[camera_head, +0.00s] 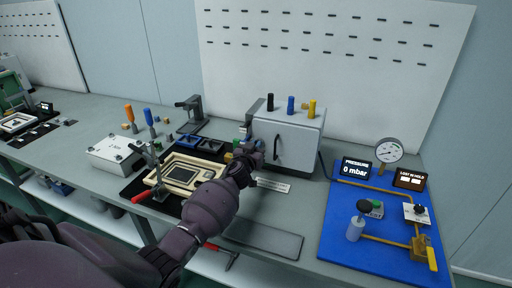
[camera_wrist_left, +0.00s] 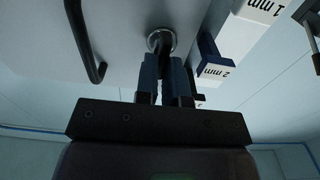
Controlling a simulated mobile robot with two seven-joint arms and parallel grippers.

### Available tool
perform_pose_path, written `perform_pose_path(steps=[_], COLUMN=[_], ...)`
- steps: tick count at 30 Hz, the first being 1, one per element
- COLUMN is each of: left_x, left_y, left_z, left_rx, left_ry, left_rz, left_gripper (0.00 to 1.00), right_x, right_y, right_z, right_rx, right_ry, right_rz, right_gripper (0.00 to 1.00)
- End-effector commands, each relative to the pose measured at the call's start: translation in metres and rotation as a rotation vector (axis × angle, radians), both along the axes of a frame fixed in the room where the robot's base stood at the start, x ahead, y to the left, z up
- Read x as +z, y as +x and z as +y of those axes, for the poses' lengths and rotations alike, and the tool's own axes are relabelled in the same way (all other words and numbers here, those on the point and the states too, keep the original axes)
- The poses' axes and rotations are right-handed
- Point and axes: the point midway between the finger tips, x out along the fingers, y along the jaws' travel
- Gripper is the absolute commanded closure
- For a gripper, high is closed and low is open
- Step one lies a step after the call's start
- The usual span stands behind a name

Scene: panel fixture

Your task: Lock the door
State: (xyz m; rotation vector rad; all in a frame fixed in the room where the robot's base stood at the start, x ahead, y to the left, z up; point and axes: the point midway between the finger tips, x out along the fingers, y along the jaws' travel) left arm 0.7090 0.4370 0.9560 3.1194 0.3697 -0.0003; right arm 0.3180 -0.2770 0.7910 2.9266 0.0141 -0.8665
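The grey cabinet (camera_head: 309,123) stands at the back of the bench. Its door (camera_head: 297,152) looks closed, with a black bar handle (camera_head: 278,148) that also shows in the left wrist view (camera_wrist_left: 86,42). A round metal lock collar (camera_wrist_left: 161,40) is on the door, with a dark stem (camera_wrist_left: 165,62) standing out from it. My left gripper (camera_wrist_left: 165,75) has its fingers on both sides of the stem and looks shut on it. In the head view my left gripper (camera_head: 256,154) is at the door's left edge and hides the lock. My right gripper is out of view.
Black, blue and yellow pieces (camera_head: 291,105) stand on the cabinet. Labelled gauge blocks show in the wrist view (camera_wrist_left: 213,62). A blue board (camera_head: 340,235) with gauge and valves is at right.

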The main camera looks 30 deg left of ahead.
Motion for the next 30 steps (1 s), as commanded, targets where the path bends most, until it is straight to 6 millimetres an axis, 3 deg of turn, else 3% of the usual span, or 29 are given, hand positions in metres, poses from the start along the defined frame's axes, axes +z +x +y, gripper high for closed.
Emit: perform_pose_path(steps=[14,30], left_x=[0.0,-0.002], left_y=[0.0,0.001], left_z=[-0.001,-0.005], left_rx=[0.0,0.0], left_ry=[0.046,0.457], left_rz=[0.011,0.11], left_gripper=[1.0,1.0], right_x=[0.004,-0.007], right_y=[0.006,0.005], right_z=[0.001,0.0], right_rx=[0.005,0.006], right_ry=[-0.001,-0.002], right_rz=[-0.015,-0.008], right_gripper=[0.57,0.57])
